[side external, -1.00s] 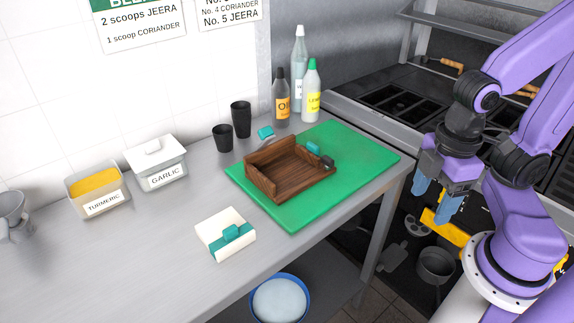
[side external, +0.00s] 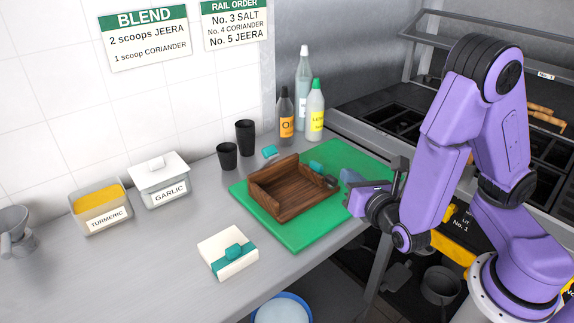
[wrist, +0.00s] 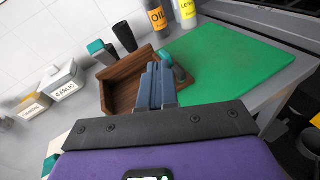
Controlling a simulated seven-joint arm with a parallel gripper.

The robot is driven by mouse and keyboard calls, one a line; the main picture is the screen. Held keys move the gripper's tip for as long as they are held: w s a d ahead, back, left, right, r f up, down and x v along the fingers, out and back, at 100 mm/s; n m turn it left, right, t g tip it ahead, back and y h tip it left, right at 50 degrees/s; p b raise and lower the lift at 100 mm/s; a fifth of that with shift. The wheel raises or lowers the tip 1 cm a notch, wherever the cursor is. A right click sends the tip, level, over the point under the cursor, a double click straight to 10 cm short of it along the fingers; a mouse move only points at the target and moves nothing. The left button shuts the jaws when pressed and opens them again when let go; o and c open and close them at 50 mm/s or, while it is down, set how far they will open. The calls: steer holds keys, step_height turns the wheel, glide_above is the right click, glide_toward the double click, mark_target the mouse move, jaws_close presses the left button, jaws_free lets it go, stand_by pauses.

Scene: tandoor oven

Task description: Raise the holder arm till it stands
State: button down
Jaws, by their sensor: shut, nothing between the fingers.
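The wooden holder (side external: 290,200) is an open brown tray with raised walls, lying on the green board (side external: 290,236). At its right end are a small teal piece (side external: 316,167) and a dark rounded piece (side external: 331,181). I cannot make out clearly which part is the holder arm; nothing stands up there. My gripper (side external: 349,178) is at the holder's right end, close beside the dark piece. In the wrist view its blue-grey fingers (wrist: 155,85) are together and empty, covering part of the wooden holder (wrist: 125,82). The dark piece (wrist: 180,73) shows just right of the fingertips. Contact is unclear.
A white block with a teal band (side external: 228,254) lies at the counter's front. Two black cups (side external: 245,138) and several bottles (side external: 315,110) stand behind the board. Turmeric (side external: 101,209) and garlic (side external: 160,181) containers are at left. The stove is behind my arm.

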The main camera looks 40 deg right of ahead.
steer(key=a+f+n+y, duration=0.1)
steer(key=a+n+y, duration=0.1)
steer(key=a+f+n+t+y, duration=0.1)
steer(key=a+n, duration=0.1)
steer(key=w+a+f+n+y, duration=0.1)
steer(key=a+n+y, duration=0.1)
steer(key=shift+a+t+y, duration=0.15)
steer(key=shift+t+y, duration=0.15)
steer(key=shift+t, duration=0.1)
glide_toward(276, 158)
steer(key=w+f, duration=0.2)
steer(key=f, duration=0.1)
steer(key=shift+w+f, duration=0.15)
steer(key=shift+w, duration=0.25)
steer(key=shift+w+r, duration=1)
steer(key=shift+w, duration=0.25)
steer(key=shift+w+r, duration=0.25)
steer(key=shift+w, duration=0.1)
steer(key=shift+r, duration=0.1)
steer(key=shift+w+r+g, duration=0.15)
steer(key=shift+g, duration=0.15)
